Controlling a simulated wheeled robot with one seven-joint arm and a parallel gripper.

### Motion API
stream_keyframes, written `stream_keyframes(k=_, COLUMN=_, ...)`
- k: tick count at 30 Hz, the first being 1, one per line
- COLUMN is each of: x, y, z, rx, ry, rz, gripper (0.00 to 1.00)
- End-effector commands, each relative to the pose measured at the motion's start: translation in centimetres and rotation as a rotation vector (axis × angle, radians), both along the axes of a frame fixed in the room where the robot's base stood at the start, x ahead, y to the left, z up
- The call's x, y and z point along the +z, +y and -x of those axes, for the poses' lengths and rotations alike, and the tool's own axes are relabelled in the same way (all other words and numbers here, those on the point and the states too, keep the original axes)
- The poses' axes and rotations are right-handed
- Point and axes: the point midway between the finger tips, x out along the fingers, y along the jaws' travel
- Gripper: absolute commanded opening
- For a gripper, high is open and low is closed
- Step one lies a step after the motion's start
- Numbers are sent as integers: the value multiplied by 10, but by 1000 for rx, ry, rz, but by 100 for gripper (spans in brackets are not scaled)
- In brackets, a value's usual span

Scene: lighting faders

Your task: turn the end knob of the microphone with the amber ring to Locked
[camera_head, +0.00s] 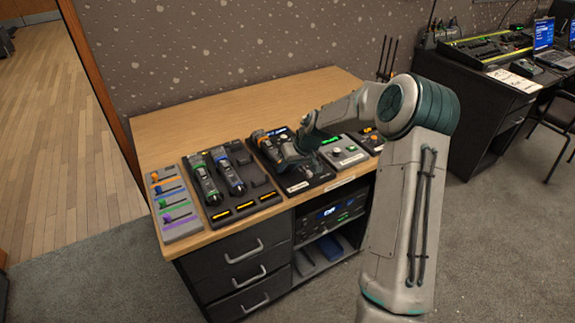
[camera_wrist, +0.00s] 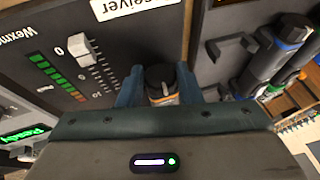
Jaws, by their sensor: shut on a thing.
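The microphone with the amber ring (camera_head: 262,136) lies on the dark receiver panel (camera_head: 291,184) in the middle of the desk. My gripper (camera_head: 291,150) is at its near end in the head view. In the wrist view, my gripper (camera_wrist: 160,86) has its two fingers on either side of the microphone's dark end knob (camera_wrist: 158,75). It is shut on that knob. The amber ring (camera_wrist: 163,98) shows just below the knob, partly hidden by my gripper body. I cannot read a Locked mark or the knob's angle.
Microphones with a green ring (camera_head: 203,176) and a blue ring (camera_head: 230,172) lie in the dock to the left. A panel of coloured faders (camera_head: 176,205) is at the far left. The receiver's white slider (camera_wrist: 83,50) is close beside my fingers. The desk's back (camera_head: 230,105) is bare.

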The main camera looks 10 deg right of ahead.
Motion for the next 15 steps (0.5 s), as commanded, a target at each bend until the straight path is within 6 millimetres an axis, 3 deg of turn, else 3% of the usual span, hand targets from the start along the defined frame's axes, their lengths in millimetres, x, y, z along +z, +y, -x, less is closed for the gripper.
stream_keyframes(k=12, x=0, y=0, z=0, rx=1, ry=4, rz=-8, gripper=9)
stream_keyframes(k=13, x=0, y=0, z=0, rx=1, ry=4, rz=-8, gripper=34)
stream_keyframes(k=14, x=-1, y=0, z=0, rx=0, ry=3, rz=-7, gripper=42)
stream_keyframes(k=15, x=-1, y=0, z=0, rx=0, ry=3, rz=-7, gripper=42)
